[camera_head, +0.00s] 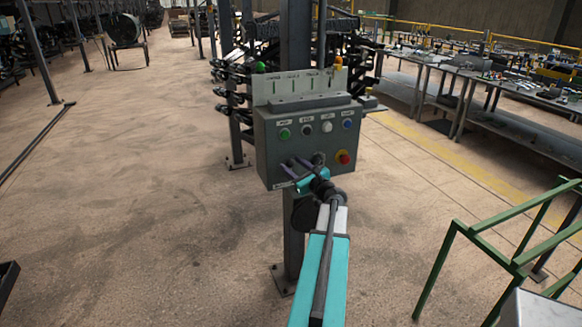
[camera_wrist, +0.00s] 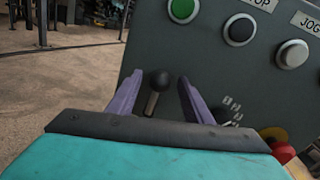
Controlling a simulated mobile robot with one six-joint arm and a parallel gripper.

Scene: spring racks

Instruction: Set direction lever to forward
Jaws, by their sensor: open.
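The direction lever (camera_wrist: 160,80), a grey stem with a black ball knob, shows in the wrist view in front of the grey control box (camera_head: 287,150). My gripper (camera_head: 291,163) is at the lower left of the box front in the head view. Its two purple fingers are open, one on each side of the lever in the wrist view, with gaps visible between them and the stem. The lever cannot be made out clearly in the head view, and its base is hidden in the wrist view.
The box carries a green button (camera_head: 285,134), a black one (camera_head: 307,130), a white one (camera_head: 327,127), a blue one (camera_head: 348,124) and a red mushroom button (camera_head: 343,158). A green frame (camera_head: 500,262) stands at right. Open floor (camera_head: 130,200) lies at left.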

